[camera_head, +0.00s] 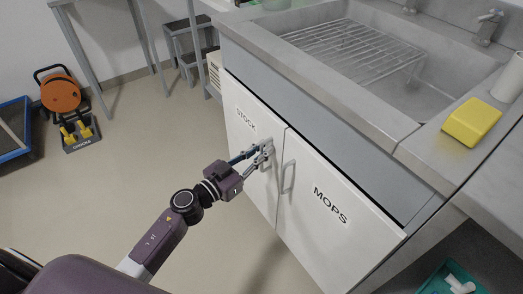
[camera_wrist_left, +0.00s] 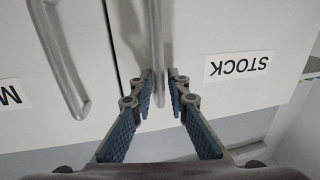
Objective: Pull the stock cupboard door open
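The white stock cupboard door (camera_head: 246,134), labelled STOCK, is under the sink counter and looks shut, flush with the mops door beside it. Its upright metal bar handle (camera_wrist_left: 156,45) is near the door's edge by the seam. My left gripper (camera_head: 264,153) is at this handle. In the left wrist view the two fingers (camera_wrist_left: 162,76) stand on either side of the handle's end, with a small gap showing on the right side, so they look open around it. The STOCK label (camera_wrist_left: 238,66) shows upside down there. My right gripper is in neither view.
The mops door (camera_head: 322,220) with its own handle (camera_head: 288,177) is right beside the stock door. The sink counter (camera_head: 330,100) overhangs above. The floor (camera_head: 120,190) in front is clear. A step stool (camera_head: 188,50) and an orange reel (camera_head: 60,92) stand farther back.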

